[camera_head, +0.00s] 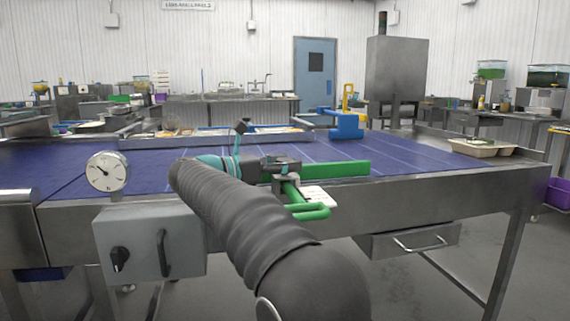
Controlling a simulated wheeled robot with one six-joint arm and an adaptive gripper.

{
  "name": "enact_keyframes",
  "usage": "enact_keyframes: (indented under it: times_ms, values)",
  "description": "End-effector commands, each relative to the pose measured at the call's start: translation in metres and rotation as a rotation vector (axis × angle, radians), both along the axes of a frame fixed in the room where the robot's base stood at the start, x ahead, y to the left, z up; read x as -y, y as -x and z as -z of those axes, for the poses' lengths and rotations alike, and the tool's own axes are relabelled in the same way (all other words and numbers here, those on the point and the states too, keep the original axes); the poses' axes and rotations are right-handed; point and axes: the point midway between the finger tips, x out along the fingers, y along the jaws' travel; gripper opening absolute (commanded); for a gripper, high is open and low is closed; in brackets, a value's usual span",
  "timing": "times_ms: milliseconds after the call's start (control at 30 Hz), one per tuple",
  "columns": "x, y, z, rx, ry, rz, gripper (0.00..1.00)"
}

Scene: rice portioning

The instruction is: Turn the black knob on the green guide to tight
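The green guide is a long green bar (340,169) lying along the near edge of the blue conveyor belt. A metal clamp bracket (287,184) and bent green rods (310,211) sit below its left end at the belt's edge. My gripper (290,164), dark grey, points right and reaches the left end of the green bar, just above the bracket. My arm in its black ribbed sleeve covers the area left of the bracket. I cannot make out the black knob apart from the dark gripper parts there. The gripper's fingers are too small and overlapped to tell whether they are open or shut.
The blue conveyor (420,160) spans the view. A round dial gauge (108,172) and a grey box (150,243) with a black rotary switch stand at the left. A white tag (319,196) hangs by the bracket. A blue block (346,125) and a beige tray (482,147) lie farther back.

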Motion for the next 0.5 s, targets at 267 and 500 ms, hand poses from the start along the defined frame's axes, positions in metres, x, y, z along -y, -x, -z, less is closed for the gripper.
enact_keyframes:
  times_ms: [267,500]
  values:
    - [0.000,0.000,0.000,0.000,0.000,0.000,0.72]
    - [-0.014,0.008,0.000,0.001,-0.001,-0.002,0.72]
